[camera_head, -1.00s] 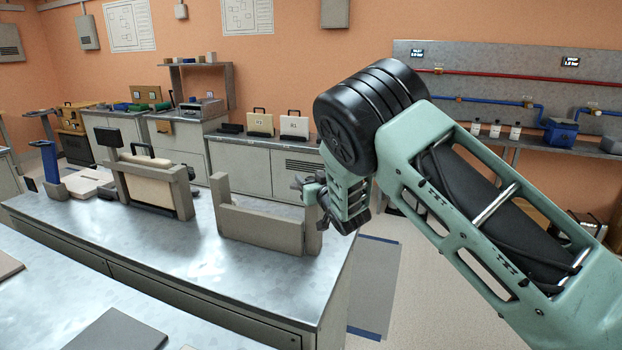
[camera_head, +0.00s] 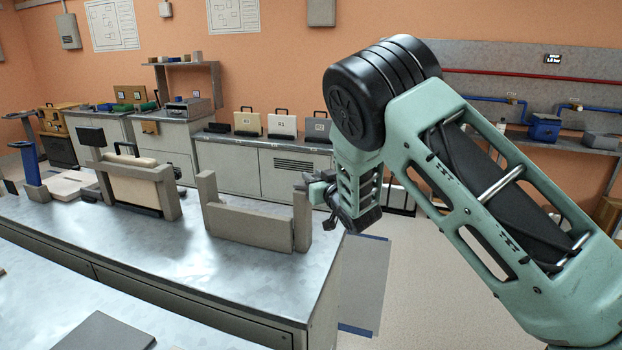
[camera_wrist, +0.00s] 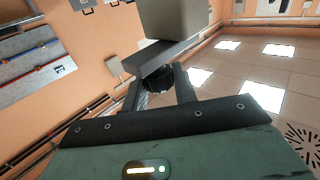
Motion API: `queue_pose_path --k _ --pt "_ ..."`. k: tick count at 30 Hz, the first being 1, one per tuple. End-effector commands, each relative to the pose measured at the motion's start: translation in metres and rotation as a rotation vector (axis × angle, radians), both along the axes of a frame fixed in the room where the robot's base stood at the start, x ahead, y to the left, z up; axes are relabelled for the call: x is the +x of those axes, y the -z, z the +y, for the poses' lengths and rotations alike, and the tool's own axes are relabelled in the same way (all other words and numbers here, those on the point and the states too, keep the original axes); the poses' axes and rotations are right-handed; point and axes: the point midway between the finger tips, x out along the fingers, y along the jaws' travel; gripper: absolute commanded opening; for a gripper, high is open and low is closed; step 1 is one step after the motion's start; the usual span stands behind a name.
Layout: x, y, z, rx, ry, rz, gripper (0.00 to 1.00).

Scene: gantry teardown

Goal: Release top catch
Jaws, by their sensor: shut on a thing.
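A grey frame (camera_head: 250,225) with two uprights and a low crosspiece stands near the right end of the metal bench. My gripper (camera_head: 313,188) is at the top of its right upright (camera_head: 302,215), reaching in from the right. In the wrist view my gripper (camera_wrist: 158,88) has its two fingers closed around a small dark round knob (camera_wrist: 157,76), which looks like the top catch. A flat grey bar (camera_wrist: 153,57) and a grey block (camera_wrist: 176,16) lie just beyond the knob. The knob's far side is hidden. In the head view my own wrist hides the catch.
A second grey frame (camera_head: 170,192) holding a cream panel stands further left on the bench. A blue post (camera_head: 30,165) is at the far left. Several cases (camera_head: 283,126) stand on the back cabinets.

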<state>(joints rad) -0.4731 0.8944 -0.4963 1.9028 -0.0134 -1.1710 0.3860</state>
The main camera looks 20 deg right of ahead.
Motion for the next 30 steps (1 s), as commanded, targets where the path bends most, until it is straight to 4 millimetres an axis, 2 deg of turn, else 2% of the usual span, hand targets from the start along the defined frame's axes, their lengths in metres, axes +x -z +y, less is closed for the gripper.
queue_pose_path --k 1,2,3,4,13,17,20,30 --pt "-0.001 0.001 -0.004 -0.002 0.008 0.004 0.0" --pt "-0.001 0.001 -0.004 -0.002 0.008 0.004 0.36" --pt "-0.001 0.001 -0.004 -0.002 0.008 0.004 0.47" --pt "-0.001 0.001 -0.004 -0.002 0.008 0.004 0.49" --pt "-0.002 0.001 -0.003 -0.001 0.005 0.003 0.49" --pt "-0.012 0.002 -0.004 -0.001 0.006 0.004 0.49" --pt "-0.028 0.003 -0.007 -0.001 0.006 0.005 0.49" --pt "-0.107 0.003 -0.02 0.001 0.008 0.003 0.49"
